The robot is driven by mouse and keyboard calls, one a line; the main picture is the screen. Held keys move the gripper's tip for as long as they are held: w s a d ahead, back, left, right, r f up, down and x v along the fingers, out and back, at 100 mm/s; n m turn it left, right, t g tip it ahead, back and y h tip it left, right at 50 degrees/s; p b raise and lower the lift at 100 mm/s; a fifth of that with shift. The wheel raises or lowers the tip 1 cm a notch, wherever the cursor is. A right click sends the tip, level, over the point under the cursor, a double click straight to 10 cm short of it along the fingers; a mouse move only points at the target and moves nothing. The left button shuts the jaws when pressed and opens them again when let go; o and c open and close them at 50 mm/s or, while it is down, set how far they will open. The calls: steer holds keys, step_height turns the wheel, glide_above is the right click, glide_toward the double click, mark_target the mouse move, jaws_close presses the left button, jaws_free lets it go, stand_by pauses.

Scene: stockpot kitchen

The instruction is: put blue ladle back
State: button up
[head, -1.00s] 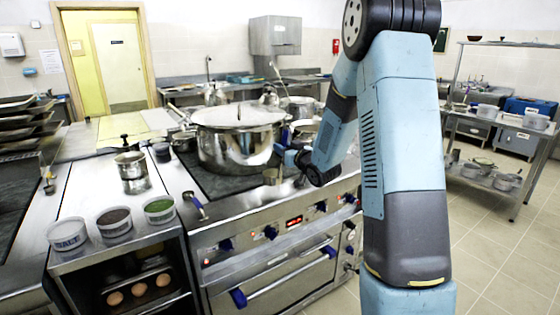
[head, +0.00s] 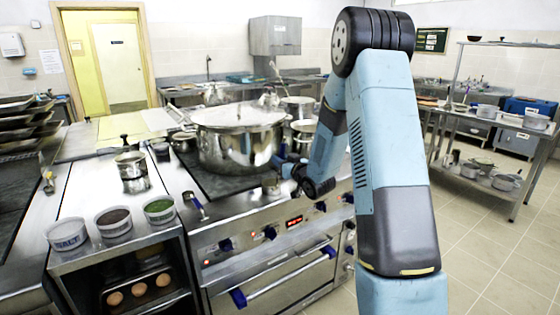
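My gripper (head: 285,166) is in the head view, small and partly hidden, just right of the big steel pot (head: 222,152) over the front of the stove. A small metal bowl, which looks like the bowl of the blue ladle (head: 270,186), hangs just below my gripper. A dark blue piece that looks like its handle rises beside the pot wall. The ladle seems held by my gripper, roughly upright. My fingertips are too small to make out clearly. I cannot tell whether the ladle bowl touches the stove edge.
The big pot has a lid on. A smaller pot (head: 303,133) stands behind my arm. A blue-handled item (head: 197,205) is at the stove's front left corner. Several ingredient tubs (head: 114,220) stand on the left counter.

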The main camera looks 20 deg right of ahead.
steer(key=o, duration=0.5)
steer(key=shift+s+r, duration=0.1)
steer(key=v, duration=1.2)
steer(key=s+r+m+g+h, duration=0.2)
steer(key=s+r+g+h, duration=0.45)
steer(key=s+r, duration=0.4)
steer(key=s+a+r+g, duration=0.1)
steer(key=s+a, duration=0.1)
steer(key=s, duration=0.5)
steer(key=s+a+r+m+g, duration=0.1)
steer(key=s+r+g, duration=0.1)
steer(key=s, duration=0.6)
steer(key=s+a+r+g+y, duration=0.1)
steer(key=s+a+g, duration=0.1)
steer(key=s, duration=0.6)
steer(key=shift+s+a+r+m, duration=0.15)
steer(key=shift+s+a+m, duration=0.1)
steer(key=shift+a+m, duration=0.1)
